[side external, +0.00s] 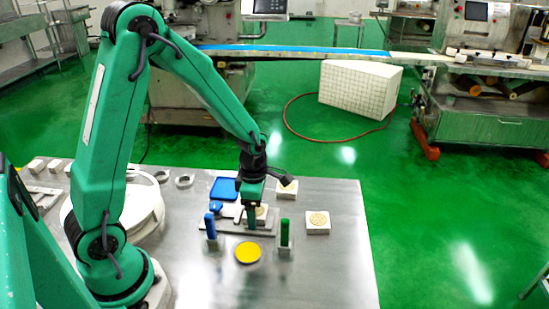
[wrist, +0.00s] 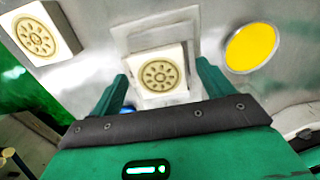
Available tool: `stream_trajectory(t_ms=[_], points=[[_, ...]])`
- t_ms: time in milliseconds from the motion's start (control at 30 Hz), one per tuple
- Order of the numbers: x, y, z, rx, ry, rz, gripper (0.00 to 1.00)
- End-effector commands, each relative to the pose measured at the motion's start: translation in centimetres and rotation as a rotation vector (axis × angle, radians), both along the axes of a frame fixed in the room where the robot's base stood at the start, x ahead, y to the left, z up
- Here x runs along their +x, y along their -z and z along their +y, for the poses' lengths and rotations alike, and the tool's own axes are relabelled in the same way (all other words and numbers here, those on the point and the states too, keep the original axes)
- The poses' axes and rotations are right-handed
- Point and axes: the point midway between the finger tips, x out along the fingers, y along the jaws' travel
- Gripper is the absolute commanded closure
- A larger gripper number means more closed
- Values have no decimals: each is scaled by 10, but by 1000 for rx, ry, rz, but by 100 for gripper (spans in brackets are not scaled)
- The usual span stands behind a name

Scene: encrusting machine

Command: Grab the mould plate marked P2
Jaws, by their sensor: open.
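Square cream mould plates with round patterns lie on the metal table; no P2 marking can be read on any. One plate (wrist: 160,75) sits between my fingers in the wrist view, on a flat grey piece. In the side view this plate (side external: 261,213) is partly hidden by a finger. My gripper (wrist: 163,82) is open, with a finger on either side of the plate; I cannot tell whether they touch it. My gripper (side external: 251,222) is low over the table in the side view. Another plate (side external: 318,222) lies to the right and one (side external: 287,188) behind.
A yellow disc (side external: 248,253) lies in front. A blue tray (side external: 224,188) is behind left. The table's front right is clear.

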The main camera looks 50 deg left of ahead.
Motion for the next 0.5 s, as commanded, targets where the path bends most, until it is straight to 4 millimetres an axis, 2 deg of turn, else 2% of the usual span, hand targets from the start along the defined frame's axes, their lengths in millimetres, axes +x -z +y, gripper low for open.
stream_trajectory(t_ms=[200,267,467,500], points=[[0,0,0,0,0,0,20],[0,0,0,0,0,0,30],[0,0,0,0,0,0,69],[0,0,0,0,0,-1,70]])
